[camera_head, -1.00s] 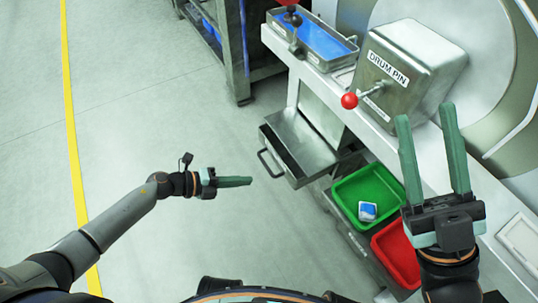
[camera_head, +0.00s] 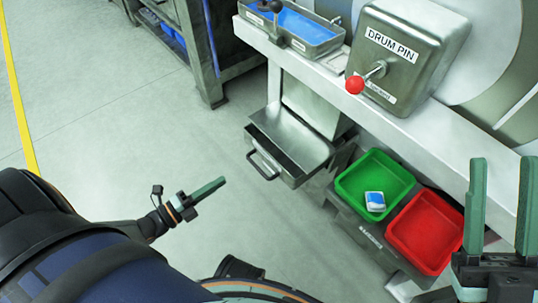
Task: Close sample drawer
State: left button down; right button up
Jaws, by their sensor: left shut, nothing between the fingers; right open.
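The sample drawer (camera_head: 284,153) is a grey metal drawer under the bench, pulled out toward the lower left. Its dark bar handle (camera_head: 262,165) is on the front. My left gripper (camera_head: 207,189) is shut and empty, to the lower left of the drawer front and apart from the handle in the picture. My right gripper (camera_head: 502,205) is open and empty at the right edge, fingers pointing up, away from the drawer.
A green bin (camera_head: 350,186) holding a blue-and-white item (camera_head: 375,201) and a red bin (camera_head: 426,262) stand right of the drawer. Above is the drum pin box (camera_head: 415,50) with a red knob (camera_head: 355,85). Bare floor (camera_head: 110,140) lies to the left.

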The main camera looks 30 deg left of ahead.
pick_arm(q)
jog(key=b, duration=0.5)
send_near(265, 151)
jog(key=x, duration=0.5)
jog(key=shift+w+d+f, duration=0.1)
jog(key=shift+w+f, duration=0.1)
jog(key=shift+w, duration=0.2)
jog(key=shift+w+d+r, duration=0.1)
jog(key=shift+w+d, duration=0.1)
jog(key=shift+w, duration=0.3)
